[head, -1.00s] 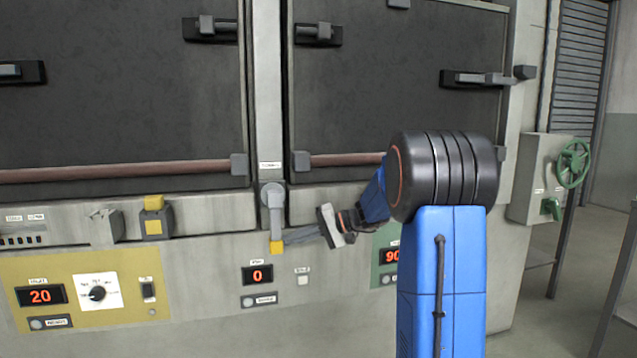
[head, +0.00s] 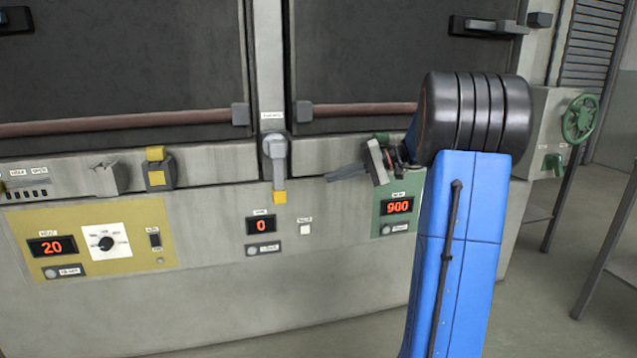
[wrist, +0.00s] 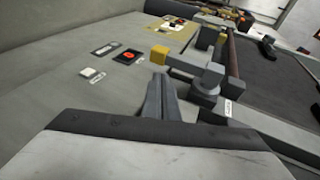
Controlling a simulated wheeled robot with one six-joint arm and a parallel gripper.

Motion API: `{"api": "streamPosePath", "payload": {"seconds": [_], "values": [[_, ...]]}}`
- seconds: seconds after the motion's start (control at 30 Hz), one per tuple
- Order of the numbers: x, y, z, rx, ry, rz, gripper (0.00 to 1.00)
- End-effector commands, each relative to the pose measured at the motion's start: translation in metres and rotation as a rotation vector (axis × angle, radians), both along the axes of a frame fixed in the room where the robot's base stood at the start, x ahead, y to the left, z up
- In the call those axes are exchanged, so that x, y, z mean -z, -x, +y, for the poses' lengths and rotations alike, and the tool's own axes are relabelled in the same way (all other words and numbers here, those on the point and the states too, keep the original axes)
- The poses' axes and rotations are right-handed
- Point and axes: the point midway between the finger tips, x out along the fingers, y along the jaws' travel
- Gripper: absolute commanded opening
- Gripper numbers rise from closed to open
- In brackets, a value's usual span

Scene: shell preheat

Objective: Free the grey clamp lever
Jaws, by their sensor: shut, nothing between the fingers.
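A grey lever (head: 276,160) with a yellow tip hangs straight down from its round pivot on the panel, between the two dark doors. It also shows in the wrist view (wrist: 195,70), with its yellow end towards the left. My gripper (head: 332,177) is to the right of the lever, with a clear gap between its fingertips and the lever in the head view. Its fingers are shut together and empty. In the wrist view, the fingers (wrist: 158,95) point towards the yellow tip, with some panel showing between.
Left of the lever are a grey and yellow latch (head: 157,168) and a grey block (head: 105,178). Displays read 20 (head: 52,246), 0 (head: 261,225) and 900 (head: 397,206). Brown door bars (head: 360,110) run above. A green handwheel (head: 579,118) is at right.

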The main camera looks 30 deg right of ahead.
Motion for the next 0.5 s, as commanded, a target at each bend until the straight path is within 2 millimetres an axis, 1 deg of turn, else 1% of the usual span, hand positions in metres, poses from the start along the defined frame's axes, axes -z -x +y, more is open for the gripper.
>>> {"api": "streamPosePath", "payload": {"seconds": [0.03,0.1,0.2,0.33,0.5], "values": [[-0.003,0.004,-0.008,0.002,0.0,-0.001,0.0],[-0.006,0.01,-0.016,0.003,0.001,-0.001,0.0],[-0.01,0.016,-0.024,0.001,0.0,0.0,0.0],[-0.013,0.02,-0.031,0.002,0.0,-0.001,0.0],[-0.014,0.021,-0.032,0.001,0.0,0.0,0.0]]}}
